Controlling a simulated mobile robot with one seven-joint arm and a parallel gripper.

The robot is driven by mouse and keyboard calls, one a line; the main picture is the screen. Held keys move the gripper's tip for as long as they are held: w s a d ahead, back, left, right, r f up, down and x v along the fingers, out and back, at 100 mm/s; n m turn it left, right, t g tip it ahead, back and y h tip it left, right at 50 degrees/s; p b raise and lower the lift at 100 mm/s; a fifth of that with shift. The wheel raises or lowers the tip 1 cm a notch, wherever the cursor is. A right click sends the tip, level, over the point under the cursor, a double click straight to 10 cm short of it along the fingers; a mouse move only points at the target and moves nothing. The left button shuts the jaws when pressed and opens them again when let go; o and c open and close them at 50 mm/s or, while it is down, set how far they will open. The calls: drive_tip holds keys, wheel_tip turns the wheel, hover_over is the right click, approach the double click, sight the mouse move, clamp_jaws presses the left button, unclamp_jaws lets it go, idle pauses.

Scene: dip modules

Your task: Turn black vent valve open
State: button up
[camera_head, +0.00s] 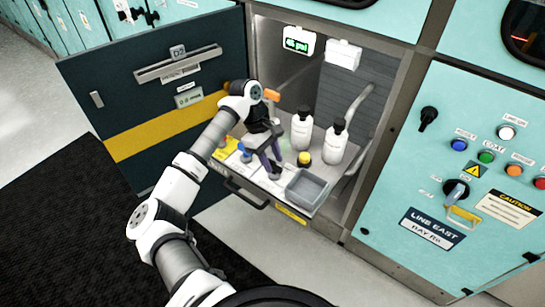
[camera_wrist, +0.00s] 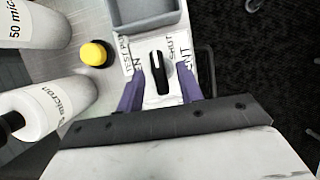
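The black vent valve handle (camera_wrist: 158,78) shows in the wrist view as a narrow black lever with a white mark near its upper end. It sits on a white label plate with a partly covered word on the left and "SHUT" on the right. The lever points up in the picture. My gripper (camera_wrist: 160,72) is open, with one purple finger on each side of the lever and a visible gap to both. In the head view my gripper (camera_head: 271,172) is low over the pull-out shelf, and its fingers hide the valve.
The shelf (camera_head: 245,183) also holds a yellow button (camera_head: 304,158), a grey tray (camera_head: 307,187) and two white bottles (camera_head: 301,131) (camera_head: 336,145). The open dark door (camera_head: 150,95) stands left of my arm.

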drive_tip(key=shift+d+f, duration=0.15)
drive_tip(key=shift+f, duration=0.15)
clamp_jaws()
